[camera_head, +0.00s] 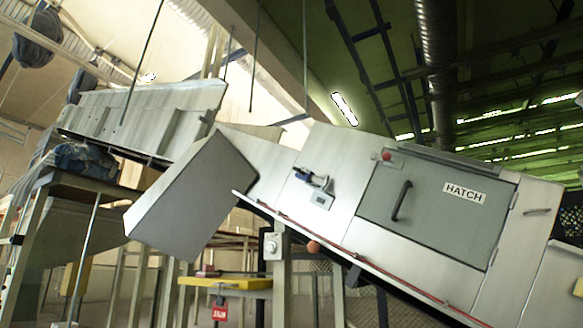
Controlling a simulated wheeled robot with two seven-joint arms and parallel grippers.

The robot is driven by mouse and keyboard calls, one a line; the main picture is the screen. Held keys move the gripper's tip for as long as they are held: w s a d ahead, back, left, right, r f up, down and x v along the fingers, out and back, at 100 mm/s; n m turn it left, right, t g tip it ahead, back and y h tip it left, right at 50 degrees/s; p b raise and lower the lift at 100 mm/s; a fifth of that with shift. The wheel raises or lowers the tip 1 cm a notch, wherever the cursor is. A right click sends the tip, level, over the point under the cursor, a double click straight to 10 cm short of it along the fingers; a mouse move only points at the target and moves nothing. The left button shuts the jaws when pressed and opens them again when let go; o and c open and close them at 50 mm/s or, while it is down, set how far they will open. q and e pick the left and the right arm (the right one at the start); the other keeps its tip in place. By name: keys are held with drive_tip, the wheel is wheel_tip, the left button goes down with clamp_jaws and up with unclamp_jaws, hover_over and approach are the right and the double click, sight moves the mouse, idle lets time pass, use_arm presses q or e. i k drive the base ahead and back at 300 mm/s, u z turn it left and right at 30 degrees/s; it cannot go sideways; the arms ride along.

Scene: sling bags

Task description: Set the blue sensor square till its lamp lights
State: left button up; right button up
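A small blue sensor (312,178) sits on a bracket plate (322,199) on the side of the metal chute, left of the hatch. Its body looks slanted against the plate, but it is too small to tell its exact angle. I cannot make out a lit lamp on it. A small red round part (386,156) shows at the hatch's upper left corner; I cannot tell what it is. Neither of my grippers is in view.
The grey hatch (435,200) has a dark handle (401,201) that stands out. A red line (345,250) runs along the chute's lower edge. A large grey panel (190,200) juts out at left.

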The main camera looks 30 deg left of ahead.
sight(305, 174)
drive_tip(key=u, duration=0.8)
drive_tip(key=i, duration=0.65)
drive_tip(key=z, duration=0.15)
